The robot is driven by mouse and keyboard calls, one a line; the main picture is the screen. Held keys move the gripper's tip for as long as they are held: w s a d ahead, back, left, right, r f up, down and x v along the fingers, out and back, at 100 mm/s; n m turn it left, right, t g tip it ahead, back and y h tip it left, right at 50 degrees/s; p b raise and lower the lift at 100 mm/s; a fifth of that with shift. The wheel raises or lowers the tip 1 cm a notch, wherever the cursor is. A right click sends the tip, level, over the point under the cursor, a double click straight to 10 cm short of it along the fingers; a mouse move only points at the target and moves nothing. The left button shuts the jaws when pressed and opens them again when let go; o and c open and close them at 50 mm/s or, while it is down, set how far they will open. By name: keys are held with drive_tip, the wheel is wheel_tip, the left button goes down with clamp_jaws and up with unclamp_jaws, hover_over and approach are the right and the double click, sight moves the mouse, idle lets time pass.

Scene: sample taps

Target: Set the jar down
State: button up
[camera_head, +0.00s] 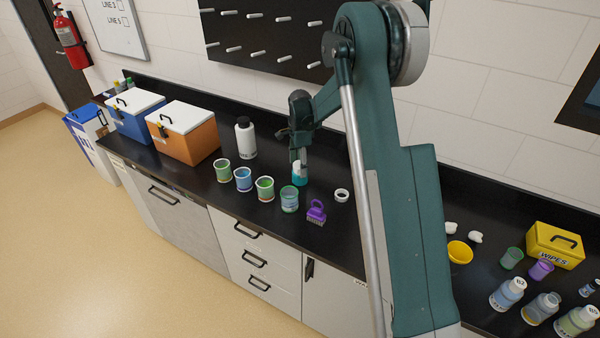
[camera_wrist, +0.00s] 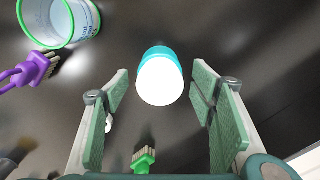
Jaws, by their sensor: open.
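The jar (camera_head: 300,174) is teal with a white upper part and stands upright on the black counter, below my gripper in the head view. In the wrist view the jar (camera_wrist: 157,76) shows its rounded white top and a teal edge, between and just beyond the fingers. My gripper (camera_head: 299,157) is open; in the wrist view its two green-padded fingers (camera_wrist: 158,84) stand wide apart, with clear gaps to the jar on both sides. The dark gripper partly covers the jar's top in the head view.
A row of several cups (camera_head: 265,189) stands left of the jar. A purple brush (camera_head: 316,211) and a white ring (camera_head: 342,195) lie near it. A green brush (camera_wrist: 144,160) shows in the wrist view. A white bottle (camera_head: 245,138) and an orange box (camera_head: 183,135) stand farther left.

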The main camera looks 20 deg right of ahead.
drive_tip(key=shift+r, duration=3.2)
drive_tip(key=shift+s+r, duration=0.25)
drive_tip(key=shift+r, duration=0.2)
drive_tip(key=s+a+r+n+t, duration=0.3)
drive_tip(key=s+r+n, duration=0.6)
drive_tip(key=s+r, duration=1.35)
drive_tip(key=s+f+n+t, duration=0.1)
drive_tip(key=s+n, duration=0.3)
drive_tip(key=s, duration=1)
drive_tip(key=s+a+f+n+t, duration=0.1)
drive_tip(key=s+n, duration=0.4)
drive_tip(key=s, duration=0.8)
drive_tip(key=shift+s+a+f+t, duration=0.35)
drive_tip(key=shift+f+t, duration=0.45)
drive_tip(key=shift+t, duration=0.3)
drive_tip(key=shift+f, duration=0.1)
